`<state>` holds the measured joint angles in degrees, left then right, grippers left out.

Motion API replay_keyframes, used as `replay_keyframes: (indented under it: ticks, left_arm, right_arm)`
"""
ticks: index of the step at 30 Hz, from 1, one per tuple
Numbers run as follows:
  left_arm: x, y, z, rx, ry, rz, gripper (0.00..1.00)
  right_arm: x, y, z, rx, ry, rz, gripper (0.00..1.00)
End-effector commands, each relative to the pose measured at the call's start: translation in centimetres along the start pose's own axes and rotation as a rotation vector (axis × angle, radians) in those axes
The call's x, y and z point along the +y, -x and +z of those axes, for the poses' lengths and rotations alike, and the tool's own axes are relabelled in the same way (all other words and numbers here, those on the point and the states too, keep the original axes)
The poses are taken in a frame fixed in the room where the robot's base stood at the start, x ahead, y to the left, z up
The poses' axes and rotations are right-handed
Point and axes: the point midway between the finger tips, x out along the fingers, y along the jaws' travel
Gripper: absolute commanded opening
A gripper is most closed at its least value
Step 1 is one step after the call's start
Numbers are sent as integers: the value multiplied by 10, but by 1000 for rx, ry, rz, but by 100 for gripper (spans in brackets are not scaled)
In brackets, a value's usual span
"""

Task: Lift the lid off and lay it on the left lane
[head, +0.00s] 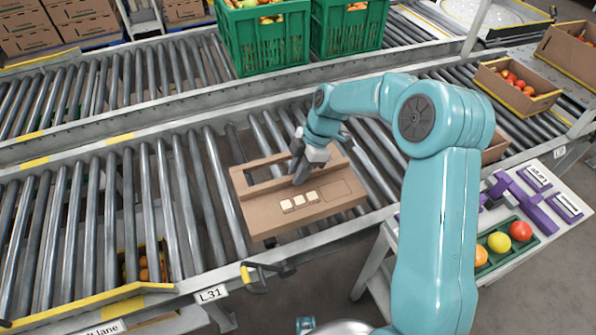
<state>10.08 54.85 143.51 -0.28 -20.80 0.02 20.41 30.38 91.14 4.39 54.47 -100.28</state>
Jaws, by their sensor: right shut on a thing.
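The lid (262,207) is a brown cardboard piece with a long slot and several pale squares on its top. It is over the rollers in the middle of the near conveyor, slightly tilted in the picture. My right gripper (301,172) is shut on it near the slot; its fingertips are partly hidden. I cannot tell whether a box is under the lid. The left lane's rollers (125,215) run to the left of the lid, with a sign (100,328) partly reading "lane" at the lower left. My left gripper is not in view.
A box of orange fruit (143,266) sits low at the left lane's front edge. Green crates (262,42) stand on the far conveyor. A tomato carton (515,92) is at the right. A side table (545,195) holds a green fruit tray (505,256). Rollers left of the lid are bare.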

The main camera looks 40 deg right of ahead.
Motion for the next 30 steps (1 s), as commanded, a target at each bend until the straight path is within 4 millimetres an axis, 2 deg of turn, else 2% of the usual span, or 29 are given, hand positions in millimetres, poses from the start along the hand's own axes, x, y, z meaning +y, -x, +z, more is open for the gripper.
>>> replay_keyframes:
  ticks: [15,20,28,29,30]
  left_arm:
    - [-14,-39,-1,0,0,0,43]
    - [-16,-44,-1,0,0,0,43]
    - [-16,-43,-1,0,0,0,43]
    - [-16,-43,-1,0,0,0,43]
    - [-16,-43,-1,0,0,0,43]
  right_arm:
    - [0,-54,22,-1,0,1,0]
    - [0,-60,25,-1,0,2,0]
    - [0,-60,25,-1,-1,1,0]
    - [0,-60,25,-1,-1,1,27]
    - [0,-60,25,-1,-1,1,40]
